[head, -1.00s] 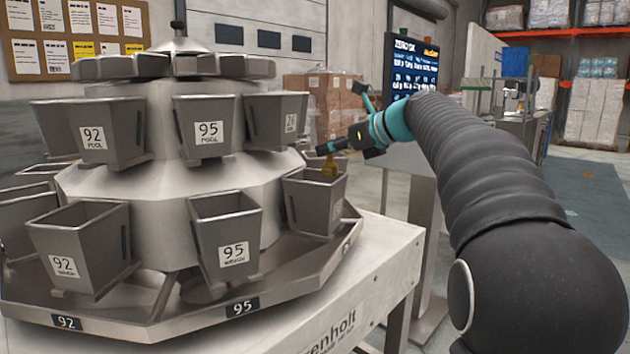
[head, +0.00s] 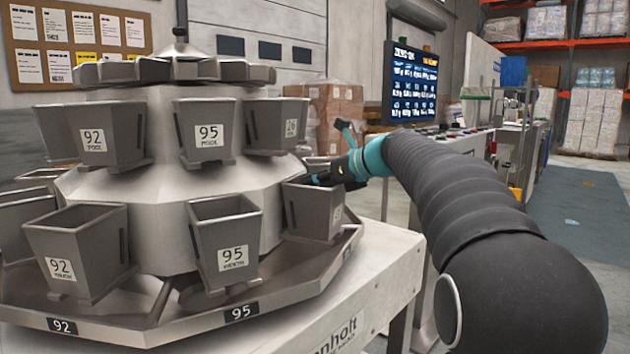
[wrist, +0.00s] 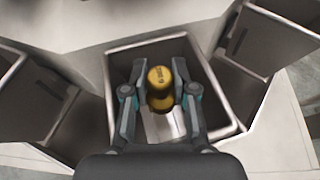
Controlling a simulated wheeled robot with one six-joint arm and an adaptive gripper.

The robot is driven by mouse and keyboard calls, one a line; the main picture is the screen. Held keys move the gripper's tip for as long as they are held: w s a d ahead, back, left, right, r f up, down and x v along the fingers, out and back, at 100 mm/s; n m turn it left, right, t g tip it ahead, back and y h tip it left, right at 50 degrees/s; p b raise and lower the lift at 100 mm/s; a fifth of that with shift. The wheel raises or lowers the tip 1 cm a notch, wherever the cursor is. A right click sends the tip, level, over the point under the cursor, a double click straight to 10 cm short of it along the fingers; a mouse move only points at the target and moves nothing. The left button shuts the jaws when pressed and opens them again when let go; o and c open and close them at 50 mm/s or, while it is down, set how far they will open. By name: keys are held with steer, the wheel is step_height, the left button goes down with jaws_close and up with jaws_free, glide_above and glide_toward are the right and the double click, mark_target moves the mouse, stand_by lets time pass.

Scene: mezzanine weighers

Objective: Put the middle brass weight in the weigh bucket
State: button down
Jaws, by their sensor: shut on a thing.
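A brass weight (wrist: 160,78) with a round knob shows between my fingertips in the wrist view. My gripper (wrist: 155,95) is shut on it and holds it over the open mouth of a weigh bucket (wrist: 219,118). In the head view, my gripper (head: 318,180) is at the rim of the grey bucket (head: 308,212) on the right side of the lower ring. There the weight is hidden behind the bucket's wall and my fingers. How deep it sits in the bucket I cannot tell.
Lower buckets 95 (head: 215,240) and 92 (head: 62,262) stand to the left. A pool bucket (head: 275,125) hangs above and behind my gripper. In the wrist view, neighbouring buckets flank both sides closely. A screen (head: 412,80) stands behind the arm.

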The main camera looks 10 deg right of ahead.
steer(key=shift+f, duration=0.6)
steer(key=c, duration=0.9)
jaws_free()
steer(key=shift+r, duration=0.2)
steer(key=v, duration=1.2)
steer(key=shift+r+p, duration=0.3)
steer(key=shift+r, duration=0.05)
